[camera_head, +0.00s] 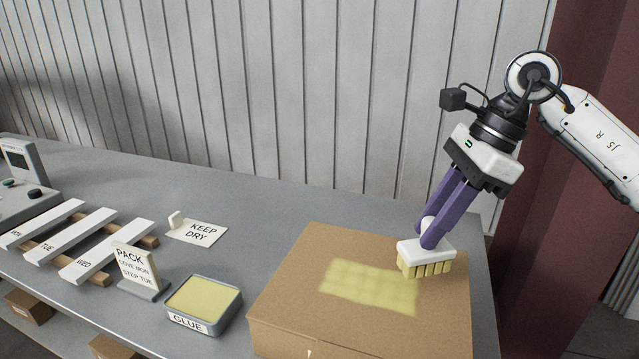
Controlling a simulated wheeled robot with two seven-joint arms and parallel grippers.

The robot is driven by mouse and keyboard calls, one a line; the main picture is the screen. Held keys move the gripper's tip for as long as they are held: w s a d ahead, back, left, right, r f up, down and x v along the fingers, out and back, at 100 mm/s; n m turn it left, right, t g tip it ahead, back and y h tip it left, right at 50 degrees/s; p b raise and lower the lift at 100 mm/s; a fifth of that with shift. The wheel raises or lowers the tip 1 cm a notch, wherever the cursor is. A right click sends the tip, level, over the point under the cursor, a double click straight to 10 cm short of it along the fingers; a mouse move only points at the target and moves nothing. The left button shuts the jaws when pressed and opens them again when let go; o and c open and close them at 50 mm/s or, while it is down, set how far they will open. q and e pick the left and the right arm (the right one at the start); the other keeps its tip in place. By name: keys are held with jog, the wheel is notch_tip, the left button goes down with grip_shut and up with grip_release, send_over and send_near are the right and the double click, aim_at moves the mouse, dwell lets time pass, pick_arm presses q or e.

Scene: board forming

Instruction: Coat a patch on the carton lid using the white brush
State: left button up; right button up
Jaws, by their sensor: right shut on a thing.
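My right gripper (432,236) is shut on the white brush (411,250), at the far right part of the carton lid. The brush is upright, with its yellowish bristles pointing down at the lid; I cannot tell if they touch it. The brown carton (290,290) stands at the front right of the table. A pale yellow patch (368,286) covers the middle of its lid, just left of and in front of the brush. A grey tray labelled GLUE (203,325), filled with yellow, stands left of the carton. My left gripper is not in view.
A PACK sign (134,268), a KEEP DRY card (198,231) and a rack with white slats marked MON, TUE and WED (75,235) stand on the grey table to the left. A grey device (22,190) is at the far left. The table behind the carton is clear.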

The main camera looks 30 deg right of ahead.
jog(key=shift+r+p, duration=1.15)
jog(key=shift+r, duration=0.55)
